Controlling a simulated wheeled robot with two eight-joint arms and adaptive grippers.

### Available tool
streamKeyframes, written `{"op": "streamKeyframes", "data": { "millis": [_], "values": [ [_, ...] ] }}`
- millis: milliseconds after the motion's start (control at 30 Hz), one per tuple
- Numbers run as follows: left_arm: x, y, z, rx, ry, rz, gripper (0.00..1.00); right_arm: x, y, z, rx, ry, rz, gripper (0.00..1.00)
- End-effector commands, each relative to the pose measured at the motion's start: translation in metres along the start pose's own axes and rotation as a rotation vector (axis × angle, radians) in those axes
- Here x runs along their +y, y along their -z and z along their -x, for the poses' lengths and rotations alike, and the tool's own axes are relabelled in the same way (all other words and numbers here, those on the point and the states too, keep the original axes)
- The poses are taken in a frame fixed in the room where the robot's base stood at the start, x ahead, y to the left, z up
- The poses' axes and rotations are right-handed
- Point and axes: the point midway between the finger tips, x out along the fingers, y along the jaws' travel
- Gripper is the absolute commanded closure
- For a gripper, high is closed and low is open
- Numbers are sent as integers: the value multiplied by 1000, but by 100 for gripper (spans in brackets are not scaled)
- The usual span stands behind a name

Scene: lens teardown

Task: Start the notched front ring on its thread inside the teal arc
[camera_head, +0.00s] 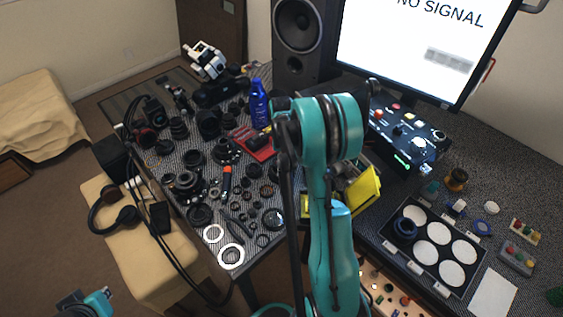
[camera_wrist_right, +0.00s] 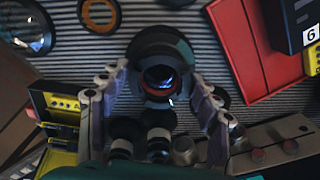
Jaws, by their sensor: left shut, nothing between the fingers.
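In the right wrist view, a dark round lens barrel (camera_wrist_right: 160,48) stands between the two fingers of my right gripper (camera_wrist_right: 159,74). A dull teal curve shows on its upper rim, and glossy glass shows in its middle. A narrow reddish-brown band shows on its near side. The fingertips are wide apart, one on each side; I cannot tell whether they touch it. I cannot single out the notched front ring or its notches. In the head view my right arm hides this spot. My left gripper (camera_head: 97,303) is shut and empty at the bottom left, away from the table.
The patterned table (camera_head: 262,250) is crowded with lens parts, two white rings (camera_head: 231,256) and a blue bottle (camera_head: 258,104). A red tray (camera_wrist_right: 255,45) and a yellow-black box (camera_wrist_right: 57,110) stand near the right gripper. A tray of white discs (camera_head: 430,237) lies at the right.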

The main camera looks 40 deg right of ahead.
Motion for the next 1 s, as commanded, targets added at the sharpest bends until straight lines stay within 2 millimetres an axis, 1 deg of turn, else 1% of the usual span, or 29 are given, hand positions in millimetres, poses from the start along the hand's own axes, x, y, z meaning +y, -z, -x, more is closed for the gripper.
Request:
{"op": "streamKeyframes", "data": {
  "millis": [333, 467, 567, 800, 900, 1000],
  "values": [
    [0, 0, 0, 0, 0, 0, 100, 0, 0, 0, 0, 0, 0, 20],
    [0, 0, 0, 0, 0, 0, 100, 0, 0, 9, 0, 0, 0, 20],
    [0, 0, 0, 0, 0, 0, 100, 0, 0, 25, 0, 0, 0, 20],
    [0, 0, 0, 0, 0, 0, 100, 0, 0, 78, 0, 0, 0, 20],
    [0, 0, 0, 0, 0, 0, 100, 0, 0, 96, 0, 0, 0, 20],
    [0, 0, 0, 0, 0, 0, 100, 0, 0, 109, 0, 0, 0, 20]
  ]
}}
